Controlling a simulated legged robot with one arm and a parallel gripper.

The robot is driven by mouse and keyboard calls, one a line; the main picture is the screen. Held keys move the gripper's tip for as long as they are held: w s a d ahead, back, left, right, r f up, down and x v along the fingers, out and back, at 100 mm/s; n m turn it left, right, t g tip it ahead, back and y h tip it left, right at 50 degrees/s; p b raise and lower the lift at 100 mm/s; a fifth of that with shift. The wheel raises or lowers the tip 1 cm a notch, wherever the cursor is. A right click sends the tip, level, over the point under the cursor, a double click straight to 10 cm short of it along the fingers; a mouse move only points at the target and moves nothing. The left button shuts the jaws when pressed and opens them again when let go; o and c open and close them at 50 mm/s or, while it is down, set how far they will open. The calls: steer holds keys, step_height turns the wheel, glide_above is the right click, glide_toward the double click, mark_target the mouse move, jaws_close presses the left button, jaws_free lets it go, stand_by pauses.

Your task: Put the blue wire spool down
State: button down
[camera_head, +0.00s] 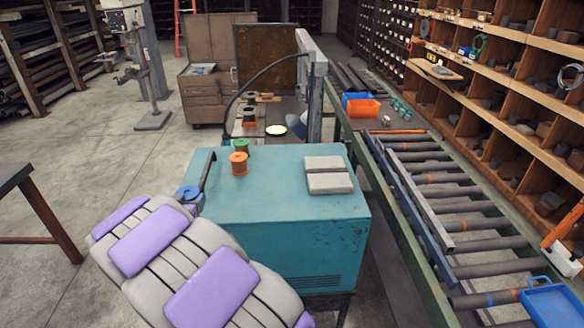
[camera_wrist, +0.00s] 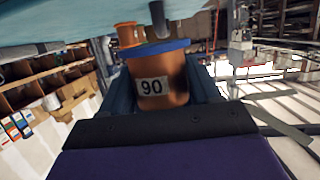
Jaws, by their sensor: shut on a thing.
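The blue wire spool (camera_head: 187,192) shows in the head view at the left edge of the teal cabinet, partly hidden by my arm. In the wrist view it (camera_wrist: 152,88) has a blue rim, a copper-coloured winding and a label reading 90. My gripper (camera_head: 195,190) is shut on it; in the wrist view my gripper (camera_wrist: 160,85) has a dark finger on each side of the spool. The teal cabinet top (camera_head: 270,205) lies right beside it. I cannot tell whether the spool touches the cabinet.
An orange spool (camera_head: 239,163) and a green spool (camera_head: 241,146) stand on the cabinet's far left part. Two grey blocks (camera_head: 328,175) lie on its right. The middle and front of the top are clear. A roller conveyor (camera_head: 440,200) runs along the right.

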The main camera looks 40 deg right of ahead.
steer(key=shift+w+r+h+p, duration=0.3)
steer(key=shift+w+p, duration=0.1)
steer(key=shift+w, duration=0.15)
steer(key=shift+w+f+m+g+p, duration=0.3)
steer(key=shift+w+m+g+p, duration=0.1)
steer(key=shift+m+p, duration=0.15)
steer(key=shift+d+f+h, duration=0.1)
steer(key=shift+d+h, duration=0.25)
steer(key=shift+h, duration=0.05)
steer(key=b, duration=0.3)
glide_above(241, 202)
steer(key=shift+w+f, duration=0.1)
steer(key=shift+f, duration=0.75)
steer(key=shift+f+b, duration=0.65)
steer(key=shift+f, duration=1.1)
steer(key=shift+f, duration=0.1)
steer(key=shift+c, duration=1.1)
jaws_free()
